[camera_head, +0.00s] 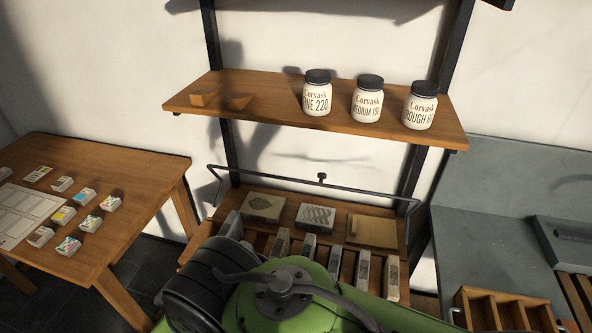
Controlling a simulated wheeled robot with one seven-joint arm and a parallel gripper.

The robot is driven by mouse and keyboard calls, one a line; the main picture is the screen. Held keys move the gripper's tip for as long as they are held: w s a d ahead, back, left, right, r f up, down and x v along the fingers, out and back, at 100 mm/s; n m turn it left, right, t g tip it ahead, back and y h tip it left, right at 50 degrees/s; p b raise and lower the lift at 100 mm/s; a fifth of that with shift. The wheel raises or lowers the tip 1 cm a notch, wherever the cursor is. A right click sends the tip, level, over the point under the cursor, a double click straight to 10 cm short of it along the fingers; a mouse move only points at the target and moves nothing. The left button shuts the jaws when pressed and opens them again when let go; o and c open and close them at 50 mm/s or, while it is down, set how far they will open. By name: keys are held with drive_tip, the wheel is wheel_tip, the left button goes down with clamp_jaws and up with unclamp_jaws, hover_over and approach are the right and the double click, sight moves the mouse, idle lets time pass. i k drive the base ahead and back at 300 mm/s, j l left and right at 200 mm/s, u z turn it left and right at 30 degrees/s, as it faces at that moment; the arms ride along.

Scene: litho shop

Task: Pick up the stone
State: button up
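The left slab (264,207) has a dark leaf-like or oval print on top, and the right slab (315,217) has a wavy line pattern. Several narrow grey slabs (335,262) stand on edge in slots along the rack's front. I cannot tell which one is the task's stone. My green and black arm covers the bottom middle and hides part of the slots. My gripper is not in view.
A metal rail (290,178) runs above the slabs. Tan sheets (372,231) lie to their right. The shelf above (270,108) holds three jars (367,99) and two wooden wedges. A wooden table (125,200) with small boxes stands left; a grey bench (490,240) and slotted wooden tray (505,299) are right.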

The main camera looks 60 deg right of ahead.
sight(390, 276)
drive_tip(key=i+l+z, duration=0.1)
drive_tip(key=z, duration=0.35)
drive_tip(key=i+z, duration=0.15)
drive_tip(key=z, duration=0.3)
drive_tip(key=i+z, duration=0.1)
drive_tip(key=z, duration=0.3)
drive_tip(key=i+z, duration=0.15)
drive_tip(key=z, duration=0.3)
drive_tip(key=i+j+z, duration=0.1)
drive_tip(key=z, duration=0.35)
drive_tip(key=i+j+z, duration=0.1)
drive_tip(key=z, duration=0.35)
drive_tip(key=l+z, duration=0.85)
drive_tip(key=z, duration=0.15)
drive_tip(key=k+l, duration=0.05)
